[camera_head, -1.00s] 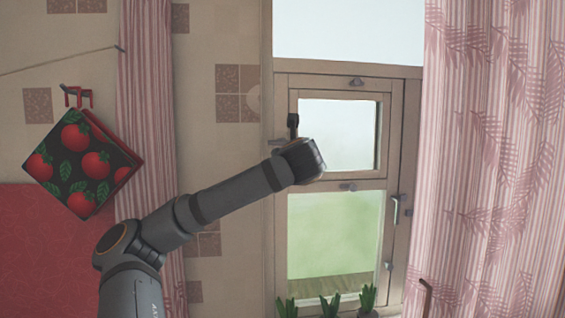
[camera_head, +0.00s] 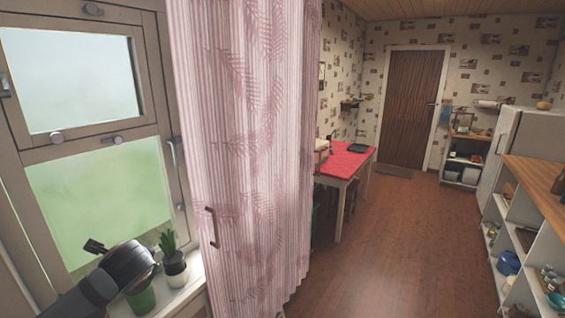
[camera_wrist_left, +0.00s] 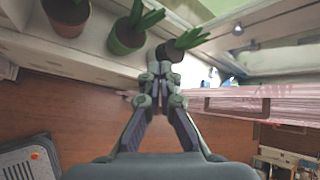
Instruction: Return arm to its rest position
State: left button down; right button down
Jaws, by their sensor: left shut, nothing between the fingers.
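My left arm comes in at the bottom left of the head view, in front of the window, with its wrist near the sill. Its fingers are hidden there behind the wrist. In the left wrist view my left gripper (camera_wrist_left: 160,72) is shut and empty, its fingertips close to a potted plant (camera_wrist_left: 172,50). I cannot tell whether they touch it. My right gripper is in neither view.
Potted plants, one of them dark (camera_head: 175,268), stand on the sill (camera_head: 188,296) below the window (camera_head: 105,200). A pink curtain (camera_head: 250,150) hangs beside them. Beyond are a red-topped table (camera_head: 345,160), a door (camera_head: 410,110), shelves and open floor (camera_head: 390,250).

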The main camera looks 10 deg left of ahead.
pick_arm(q)
jog(key=s+d+f+n+g+h, duration=0.2)
jog(key=s+d+f+n+h, duration=0.1)
jog(key=s+d+f+n, duration=0.65)
jog(key=s+d+f+n+g+h, duration=0.25)
jog(key=s+d+f+n, duration=0.55)
jog(key=d+f, duration=0.4)
jog(key=s+a+f, duration=0.1)
jog(key=a+f, duration=0.1)
jog(key=f, duration=1.1)
jog(key=s+a+f, duration=0.2)
jog(key=f, duration=1.1)
jog(key=s+a+f+g+b, duration=0.1)
jog(key=s+f, duration=1.7)
jog(key=s, duration=0.1)
jog(key=shift+s+a+f+g+h, duration=0.15)
jog(key=shift+f+g+h, duration=0.1)
jog(key=shift+g+h, duration=0.1)
